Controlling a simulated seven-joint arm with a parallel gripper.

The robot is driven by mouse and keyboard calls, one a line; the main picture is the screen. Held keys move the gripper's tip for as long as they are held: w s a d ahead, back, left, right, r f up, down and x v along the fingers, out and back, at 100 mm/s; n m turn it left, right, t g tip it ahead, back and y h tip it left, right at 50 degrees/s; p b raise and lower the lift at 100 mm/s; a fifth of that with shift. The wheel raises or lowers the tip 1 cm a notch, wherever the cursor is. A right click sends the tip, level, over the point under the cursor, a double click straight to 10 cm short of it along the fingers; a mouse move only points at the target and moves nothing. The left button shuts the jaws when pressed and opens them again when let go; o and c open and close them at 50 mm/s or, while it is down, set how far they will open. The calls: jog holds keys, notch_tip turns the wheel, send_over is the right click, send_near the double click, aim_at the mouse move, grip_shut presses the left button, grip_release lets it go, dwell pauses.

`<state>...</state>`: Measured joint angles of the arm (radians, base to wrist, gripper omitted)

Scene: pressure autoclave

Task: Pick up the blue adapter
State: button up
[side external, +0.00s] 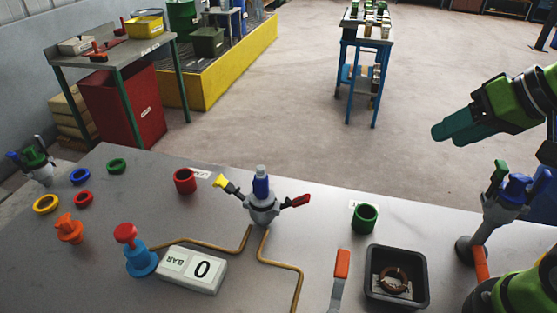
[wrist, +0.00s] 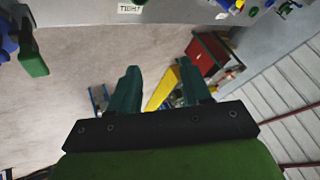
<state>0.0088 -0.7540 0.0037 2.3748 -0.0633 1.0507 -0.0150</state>
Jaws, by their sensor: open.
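Several blue parts show, and I cannot tell for certain which is the adapter. A blue cylindrical piece (side external: 261,187) with a grey tip stands upright in a grey fitting (side external: 263,210) with yellow and red handles, mid-table. Another blue part (side external: 520,187) sits on a grey fitting with a green handle at the right. A blue ring (side external: 80,176) lies flat at the left. My gripper (side external: 440,131) is at the upper right, above and beyond the table's far edge, apart from all of these. In the wrist view my gripper (wrist: 158,68) has its teal fingers apart with nothing between them.
The grey table (side external: 330,225) holds coloured rings, a red cup (side external: 185,181), a green cup (side external: 364,217), a gauge box (side external: 193,268), copper pipes and a black tray (side external: 422,280). An orange-handled lever (side external: 342,265) is near the tray. Open floor lies behind the table.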

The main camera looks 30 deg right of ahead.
jog(key=w+a+r+n+t, duration=0.1)
jog(key=w+a+n+t, duration=0.15)
jog(key=w, duration=0.45)
jog(key=n+t+y, duration=0.5)
jog(key=n+t, duration=0.1)
send_over(264, 172)
jog(key=d+v, duration=0.1)
jog(key=v, duration=0.3)
jog(key=shift+t, duration=0.45)
jog(key=f, duration=1.1)
jog(key=a+f, duration=0.1)
jog(key=f, duration=0.4)
jog(key=shift+f, duration=0.2)
jog(key=shift+w+f, duration=0.1)
jog(key=shift+f, duration=0.1)
jog(key=shift+x, duration=2.4)
grip_shut()
